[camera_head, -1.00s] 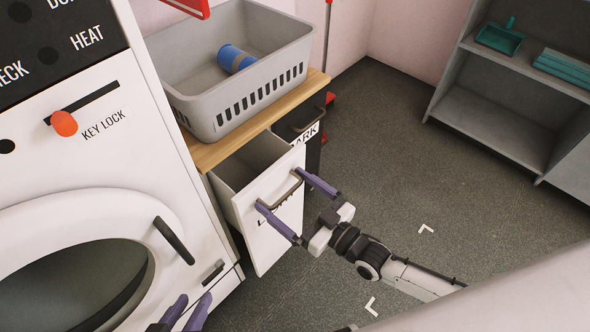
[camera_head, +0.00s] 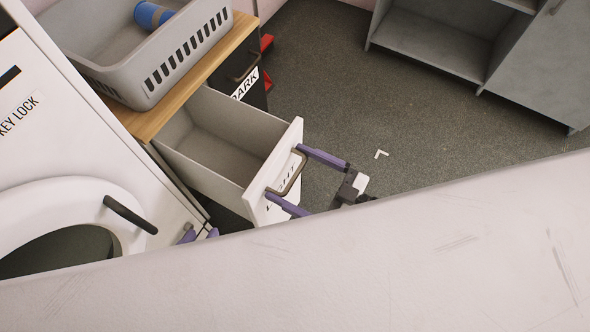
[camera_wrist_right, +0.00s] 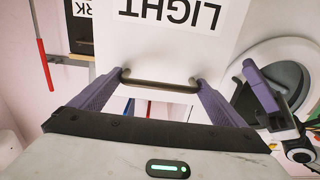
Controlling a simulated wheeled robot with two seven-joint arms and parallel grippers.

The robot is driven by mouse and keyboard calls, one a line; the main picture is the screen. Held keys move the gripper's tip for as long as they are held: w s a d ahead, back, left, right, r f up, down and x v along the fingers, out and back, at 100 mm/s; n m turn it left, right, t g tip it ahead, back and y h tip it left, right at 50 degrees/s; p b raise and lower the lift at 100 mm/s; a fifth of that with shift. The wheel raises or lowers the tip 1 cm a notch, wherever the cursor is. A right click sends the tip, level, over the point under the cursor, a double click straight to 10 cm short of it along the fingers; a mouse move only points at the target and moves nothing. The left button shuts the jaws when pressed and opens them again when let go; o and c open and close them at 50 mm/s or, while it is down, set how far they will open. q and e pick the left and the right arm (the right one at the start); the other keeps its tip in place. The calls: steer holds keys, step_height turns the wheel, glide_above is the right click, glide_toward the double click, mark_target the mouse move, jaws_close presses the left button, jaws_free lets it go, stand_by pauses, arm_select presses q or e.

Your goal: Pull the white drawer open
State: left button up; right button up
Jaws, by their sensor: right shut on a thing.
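The white drawer (camera_head: 279,160) stands well out of the cabinet under the wooden top, and its grey inside looks empty. Its front carries a "LIGHT" label, upside down in the right wrist view (camera_wrist_right: 168,14). My right gripper (camera_head: 283,171) is shut on the drawer's dark bar handle (camera_head: 290,176), one purple finger at each end. The right wrist view also shows the handle (camera_wrist_right: 158,82) between the fingers. My left gripper (camera_head: 200,236) shows only its purple fingertips, apart, near the washer's lower right; the rest is hidden.
A dark drawer (camera_head: 245,82) sits behind the white one. The washer (camera_head: 60,190) is at left. A large pale surface covers the lower view.

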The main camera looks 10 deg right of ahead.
steer(key=shift+s, duration=0.1)
steer(key=o, duration=1.2)
steer(key=shift+c, duration=0.2)
arm_select(q)
steer(key=shift+w+a+r+p, duration=0.1)
steer(key=shift+r+p, duration=0.1)
steer(key=shift+p, duration=0.5)
arm_select(e)
steer(key=v, duration=1)
steer(key=shift+s+d, duration=0.1)
